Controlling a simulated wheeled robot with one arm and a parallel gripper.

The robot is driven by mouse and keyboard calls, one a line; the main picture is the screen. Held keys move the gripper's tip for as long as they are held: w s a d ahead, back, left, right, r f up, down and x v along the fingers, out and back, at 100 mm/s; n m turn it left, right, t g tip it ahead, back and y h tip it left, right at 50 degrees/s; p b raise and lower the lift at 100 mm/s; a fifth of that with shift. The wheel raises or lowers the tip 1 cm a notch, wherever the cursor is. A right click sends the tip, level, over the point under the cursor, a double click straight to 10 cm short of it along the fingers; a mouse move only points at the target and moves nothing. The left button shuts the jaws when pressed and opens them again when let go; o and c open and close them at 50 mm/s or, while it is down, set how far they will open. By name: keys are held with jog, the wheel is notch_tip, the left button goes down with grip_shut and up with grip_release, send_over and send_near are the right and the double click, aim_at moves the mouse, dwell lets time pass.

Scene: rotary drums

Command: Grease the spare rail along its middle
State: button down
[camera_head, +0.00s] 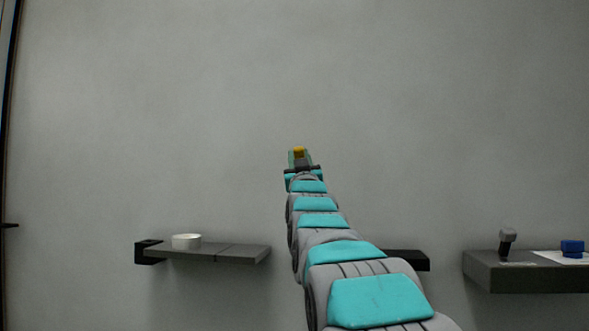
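My gripper (300,161) is raised at the far end of my outstretched arm, in front of the bare wall. A small yellow thing (299,152) shows between its fingers and seems held there; it is too small to tell what it is. A dark bar (408,260) sticks out to the right from behind my arm, low on the wall. My arm hides its left part. I cannot tell whether this bar is the spare rail. My gripper is well above it and apart from it.
A grey shelf (234,254) at left has a black bracket (148,252) at its end and bears a white round dish (186,241). A thicker grey shelf (515,277) at right bears a grey knobbed tool (507,242) and a blue block (572,248) on a white sheet.

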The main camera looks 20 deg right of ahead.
jog(key=shift+f, duration=0.25)
jog(key=shift+f+b, duration=0.7)
jog(key=shift+f, duration=1.5)
